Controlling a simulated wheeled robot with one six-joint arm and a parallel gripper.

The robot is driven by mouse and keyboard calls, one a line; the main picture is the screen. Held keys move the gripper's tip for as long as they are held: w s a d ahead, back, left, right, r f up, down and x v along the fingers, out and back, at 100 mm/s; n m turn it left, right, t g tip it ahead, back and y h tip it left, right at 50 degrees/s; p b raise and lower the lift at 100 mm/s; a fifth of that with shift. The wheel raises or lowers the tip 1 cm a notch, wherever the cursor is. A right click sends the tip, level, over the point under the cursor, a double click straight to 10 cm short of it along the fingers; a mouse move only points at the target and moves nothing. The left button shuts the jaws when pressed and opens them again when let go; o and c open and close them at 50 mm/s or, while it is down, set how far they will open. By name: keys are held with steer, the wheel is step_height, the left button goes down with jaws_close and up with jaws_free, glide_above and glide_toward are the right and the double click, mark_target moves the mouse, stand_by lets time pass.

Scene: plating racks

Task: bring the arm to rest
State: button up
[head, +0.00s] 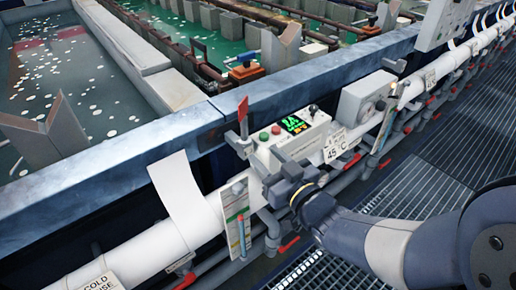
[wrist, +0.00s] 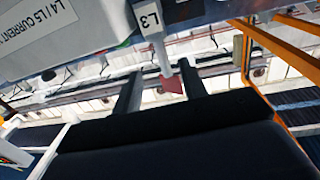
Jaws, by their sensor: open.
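My gripper (head: 252,158) is at the end of my arm, in front of a control box on the tank's side rail. The control box (head: 292,130) has a lit green display, a red button and a green button. A red lever (head: 243,108) stands upright at the box's left end, just past my gripper. In the wrist view my gripper (wrist: 160,88) is open, its two dark fingers apart. A red tip (wrist: 172,83) on a pale stem shows between the fingers; I cannot tell whether they touch it. Nothing is seen held.
A box with an L4/L5 label (wrist: 60,35) and an L3 tag (wrist: 149,18) fill the top of the wrist view. A white pipe (head: 200,222) runs along the tank rim (head: 150,150). The grated walkway (head: 420,185) at right is clear.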

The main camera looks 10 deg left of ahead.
mark_target(246, 135)
steer(key=shift+s+d, duration=0.3)
steer(key=shift+s, duration=0.05)
steer(key=shift+w+a, duration=0.1)
steer(key=p+x, duration=0.1)
steer(key=x, duration=0.9)
steer(key=shift+w+a, duration=0.25)
steer(key=shift+d+r+p, duration=0.1)
steer(key=shift+r+p, duration=0.25)
steer(key=shift+p, duration=0.15)
steer(key=shift+f, duration=0.15)
